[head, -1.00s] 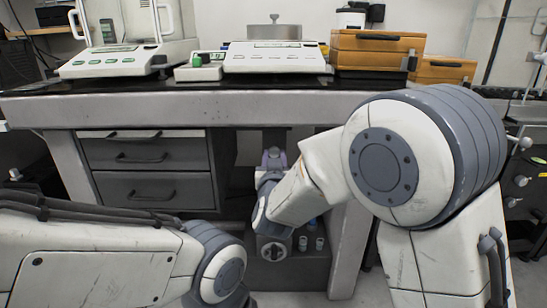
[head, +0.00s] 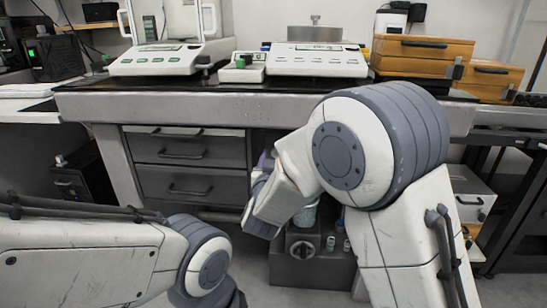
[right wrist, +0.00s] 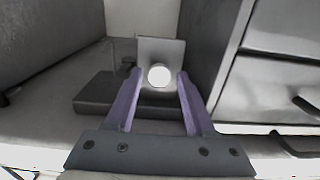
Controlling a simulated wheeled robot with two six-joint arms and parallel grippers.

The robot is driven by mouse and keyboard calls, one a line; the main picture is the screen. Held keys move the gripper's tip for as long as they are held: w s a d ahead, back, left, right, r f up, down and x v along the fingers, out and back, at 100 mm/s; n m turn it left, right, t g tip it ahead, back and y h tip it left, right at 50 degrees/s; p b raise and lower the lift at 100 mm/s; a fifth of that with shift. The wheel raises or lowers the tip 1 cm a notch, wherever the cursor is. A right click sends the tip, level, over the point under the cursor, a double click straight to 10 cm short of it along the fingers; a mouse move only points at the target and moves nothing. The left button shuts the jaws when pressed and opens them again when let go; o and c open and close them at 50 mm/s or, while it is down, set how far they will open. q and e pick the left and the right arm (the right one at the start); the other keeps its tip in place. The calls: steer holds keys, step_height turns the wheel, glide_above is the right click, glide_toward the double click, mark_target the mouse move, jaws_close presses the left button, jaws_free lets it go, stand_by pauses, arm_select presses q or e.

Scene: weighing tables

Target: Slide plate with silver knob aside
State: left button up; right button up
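A grey square plate (right wrist: 175,48) with a round, bright silver knob (right wrist: 159,75) stands upright ahead in the right wrist view. My right gripper (right wrist: 160,73) has its two purple fingers apart, one on each side of the knob, with a gap showing on both sides. I cannot tell how far the fingertips reach along the knob. In the head view a bit of the right gripper's purple (head: 264,163) shows under the table, mostly behind my right arm, which hides the plate. My left arm enters at the lower left; its gripper is out of view.
A drawer unit (head: 190,165) is beside the gripper, close on the right in the right wrist view (right wrist: 275,95). A dark box (head: 312,272) with a dial and small containers sits below the arm. The table (head: 200,105) carries balances and wooden cases (head: 423,48).

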stand_by(0.3)
steer(key=s+a+p, duration=0.1)
steer(key=s+p, duration=0.2)
steer(key=s, duration=0.7)
steer(key=shift+s+a+p, duration=0.15)
steer(key=shift+a+p, duration=0.15)
steer(key=shift+p, duration=0.1)
